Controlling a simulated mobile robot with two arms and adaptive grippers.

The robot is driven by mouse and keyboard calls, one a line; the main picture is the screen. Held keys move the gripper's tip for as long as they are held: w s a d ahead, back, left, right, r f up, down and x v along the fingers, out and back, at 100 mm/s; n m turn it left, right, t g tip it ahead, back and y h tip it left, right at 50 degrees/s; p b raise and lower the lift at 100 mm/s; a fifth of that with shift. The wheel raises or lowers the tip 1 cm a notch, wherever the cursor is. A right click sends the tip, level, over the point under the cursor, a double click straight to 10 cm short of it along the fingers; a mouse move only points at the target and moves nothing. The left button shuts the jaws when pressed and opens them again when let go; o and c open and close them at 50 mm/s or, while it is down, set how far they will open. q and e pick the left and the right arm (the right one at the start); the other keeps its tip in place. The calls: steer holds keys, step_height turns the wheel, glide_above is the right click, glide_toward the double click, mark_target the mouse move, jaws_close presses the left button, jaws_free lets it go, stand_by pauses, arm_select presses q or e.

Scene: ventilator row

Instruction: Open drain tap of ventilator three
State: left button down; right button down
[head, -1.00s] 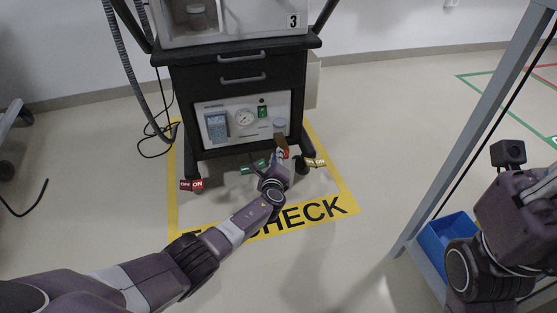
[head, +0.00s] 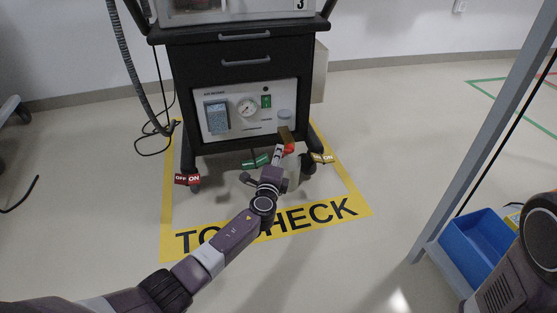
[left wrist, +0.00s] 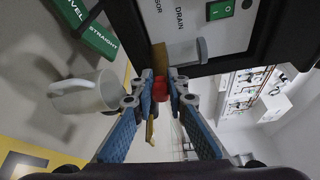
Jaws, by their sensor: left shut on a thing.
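Ventilator three (head: 237,36) is a dark cart with a number 3 at its top edge and a pale lower panel (head: 233,132) with gauge and green switch. Below the panel's right part, under a clear bowl (head: 285,115) and a brass-coloured block (head: 286,136), is the red drain tap (head: 289,149). It also shows in the left wrist view (left wrist: 160,89). My left gripper (head: 279,152), with blue finger pads in the left wrist view (left wrist: 160,92), is shut on the red tap; its fingers partly hide it. My right gripper is out of view.
A white mug (left wrist: 88,93) stands below the tap, beside the fingers. Green (head: 256,161), red (head: 188,180) and yellow (head: 321,157) tags are at the cart's base. A blue bin (head: 474,243) sits on a grey frame at right. Floor in front is clear.

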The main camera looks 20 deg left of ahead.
arm_select(q)
steer(key=shift+f, duration=0.1)
stand_by(0.5)
steer(key=c, duration=1.9)
jaws_free()
steer(key=shift+s, duration=0.1)
steer(key=s, duration=0.4)
steer(key=s+d, duration=0.1)
steer(key=s, duration=0.2)
steer(key=s+d, duration=0.1)
steer(key=s, duration=0.3)
steer(key=shift+s+r, duration=0.35)
steer(key=shift+r, duration=0.05)
